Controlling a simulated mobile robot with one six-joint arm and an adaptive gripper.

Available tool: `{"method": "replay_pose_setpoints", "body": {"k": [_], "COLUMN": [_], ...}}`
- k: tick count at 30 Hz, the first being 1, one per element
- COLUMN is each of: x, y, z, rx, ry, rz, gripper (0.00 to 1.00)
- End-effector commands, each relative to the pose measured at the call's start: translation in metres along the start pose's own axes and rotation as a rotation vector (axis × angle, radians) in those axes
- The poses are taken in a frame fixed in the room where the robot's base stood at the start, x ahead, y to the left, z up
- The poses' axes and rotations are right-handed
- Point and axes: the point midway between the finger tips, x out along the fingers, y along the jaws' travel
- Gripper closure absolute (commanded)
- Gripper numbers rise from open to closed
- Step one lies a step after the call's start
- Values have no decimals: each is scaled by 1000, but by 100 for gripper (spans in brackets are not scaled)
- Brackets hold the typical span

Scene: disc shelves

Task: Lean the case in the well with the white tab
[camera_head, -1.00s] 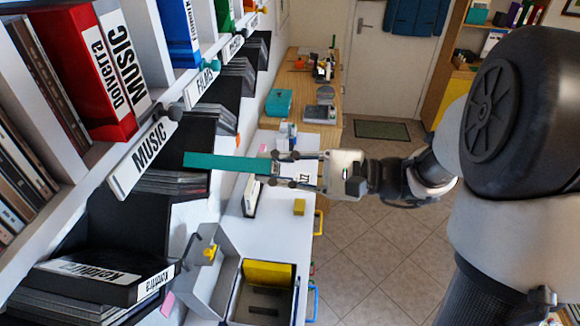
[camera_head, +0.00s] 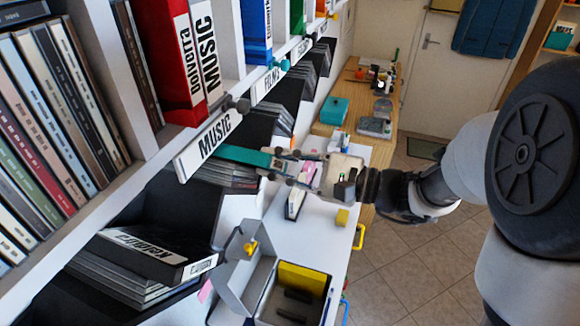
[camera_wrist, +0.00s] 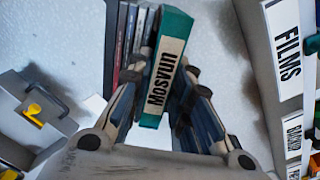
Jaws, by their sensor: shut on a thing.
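My gripper (camera_head: 292,167) is shut on a teal case (camera_head: 246,157). The case points left from the fingers, with its far end partly behind the MUSIC sign and over the well (camera_head: 160,200) with dark leaning cases (camera_head: 224,173). In the wrist view the case (camera_wrist: 179,48) is held between the fingers (camera_wrist: 163,100), its white "Mosvun" label facing the camera. Several thin cases (camera_wrist: 127,40) stand close to its left there; I cannot tell whether they touch. I cannot make out a white tab for certain.
The MUSIC sign (camera_head: 208,142) and its knob are on the shelf edge beside the case. Binders (camera_head: 170,60) stand above. A front well holds a stack of dark cases (camera_head: 130,270), with a pink tab (camera_head: 205,291) nearby. A grey box (camera_head: 290,290) stands on the white counter below.

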Motion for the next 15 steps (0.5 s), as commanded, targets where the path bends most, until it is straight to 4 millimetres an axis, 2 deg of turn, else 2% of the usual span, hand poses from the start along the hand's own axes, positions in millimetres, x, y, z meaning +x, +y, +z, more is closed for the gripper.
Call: {"method": "replay_pose_setpoints", "body": {"k": [5, 14, 15], "x": [7, 8, 8], "y": [0, 0, 0], "z": [0, 0, 0], "rx": [-1, -1, -1], "ry": [-2, -1, -1], "rz": [0, 0, 0], "gripper": [100, 100, 79]}}
